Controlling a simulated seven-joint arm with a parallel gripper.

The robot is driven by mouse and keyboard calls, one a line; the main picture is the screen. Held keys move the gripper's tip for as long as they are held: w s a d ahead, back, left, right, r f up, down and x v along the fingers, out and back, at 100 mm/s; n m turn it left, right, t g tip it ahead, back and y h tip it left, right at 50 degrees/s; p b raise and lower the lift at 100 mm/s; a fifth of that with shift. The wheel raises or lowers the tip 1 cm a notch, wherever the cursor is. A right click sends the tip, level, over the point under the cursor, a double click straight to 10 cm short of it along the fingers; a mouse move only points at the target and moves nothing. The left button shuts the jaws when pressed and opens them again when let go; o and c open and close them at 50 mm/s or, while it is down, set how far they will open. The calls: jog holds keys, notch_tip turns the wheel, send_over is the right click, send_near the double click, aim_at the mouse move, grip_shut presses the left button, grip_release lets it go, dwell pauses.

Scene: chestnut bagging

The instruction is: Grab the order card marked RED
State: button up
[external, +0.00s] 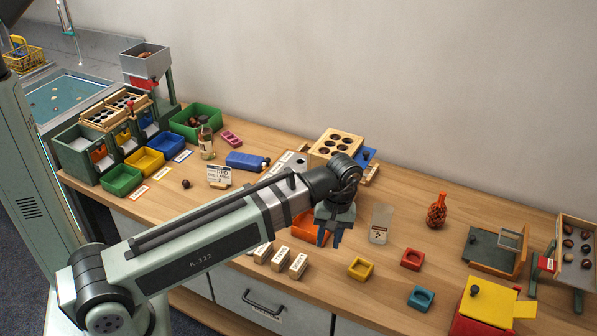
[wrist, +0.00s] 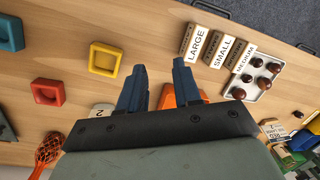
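The order card (external: 219,175) is white and stands in a small wooden holder on the left half of the bench, with RED and LARGE printed on it. In the wrist view the card (wrist: 274,131) shows upside down near the right edge. My gripper (external: 328,240) points down over the middle of the bench, well to the right of the card. In the wrist view its two blue fingers (wrist: 160,85) are apart with nothing held between them. An orange tray (wrist: 181,96) lies on the bench beyond the fingers.
Wooden blocks marked LARGE (wrist: 194,44), SMALL (wrist: 219,51) and MEDIUM stand near the front edge, beside a white tray of chestnuts (wrist: 266,90). A glass bottle (external: 207,143) and a blue pouch-like object (external: 245,160) are near the card. My forearm spans the bench front.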

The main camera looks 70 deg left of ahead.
jog(key=a+r+n, duration=0.3)
jog(key=a+r, duration=0.4)
jog(key=a, duration=0.4)
jog(key=n+h, duration=0.2)
jog(key=n, duration=1.1)
send_over(220, 171)
jog(key=w+a, duration=0.2)
jog(key=a, duration=0.1)
jog(key=a+x, duration=0.1)
jog(key=x, duration=0.2)
jog(key=shift+d+x, duration=0.2)
jog(key=shift+x, duration=3.35)
jog(key=shift+d+x, duration=0.15)
jog(key=shift+x, duration=3.4)
jog(key=shift+w, duration=0.2)
grip_shut()
